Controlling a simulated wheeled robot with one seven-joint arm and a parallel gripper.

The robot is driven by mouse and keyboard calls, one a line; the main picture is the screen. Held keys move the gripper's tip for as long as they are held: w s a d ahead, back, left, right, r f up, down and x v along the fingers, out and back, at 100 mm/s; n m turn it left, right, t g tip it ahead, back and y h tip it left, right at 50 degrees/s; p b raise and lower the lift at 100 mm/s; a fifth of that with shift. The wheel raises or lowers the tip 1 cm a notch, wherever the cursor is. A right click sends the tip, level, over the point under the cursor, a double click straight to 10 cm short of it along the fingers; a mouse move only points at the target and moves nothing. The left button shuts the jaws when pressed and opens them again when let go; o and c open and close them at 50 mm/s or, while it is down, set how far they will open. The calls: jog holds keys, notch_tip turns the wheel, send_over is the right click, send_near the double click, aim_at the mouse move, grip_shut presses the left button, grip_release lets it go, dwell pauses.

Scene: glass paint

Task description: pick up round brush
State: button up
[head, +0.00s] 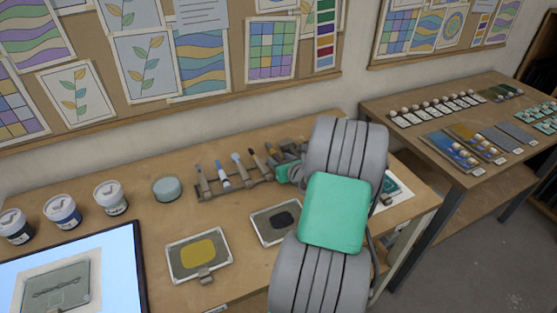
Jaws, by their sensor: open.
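A brush rack (232,186) stands near the back of the wooden table and holds several brushes with upright or slightly tilted handles. One brush has a blue handle (221,174), and a paler one (237,162) stands to its right. Which one is the round brush I cannot tell, as the tips are too small to make out. My gripper (285,160) is at the right end of the rack, mostly hidden behind my grey arm, and is open. Its fingers overlap the rack's right end in the picture; whether they touch a brush I cannot tell.
Paint jars (110,197) and a round pale blue-grey tin (166,188) stand left of the rack. In front lie a yellow paint tray (199,254) and a dark one (279,221). A second table (450,160) stands at right.

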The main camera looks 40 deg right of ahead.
jog(key=shift+c, duration=0.5)
grip_shut()
jog(key=shift+r, duration=0.1)
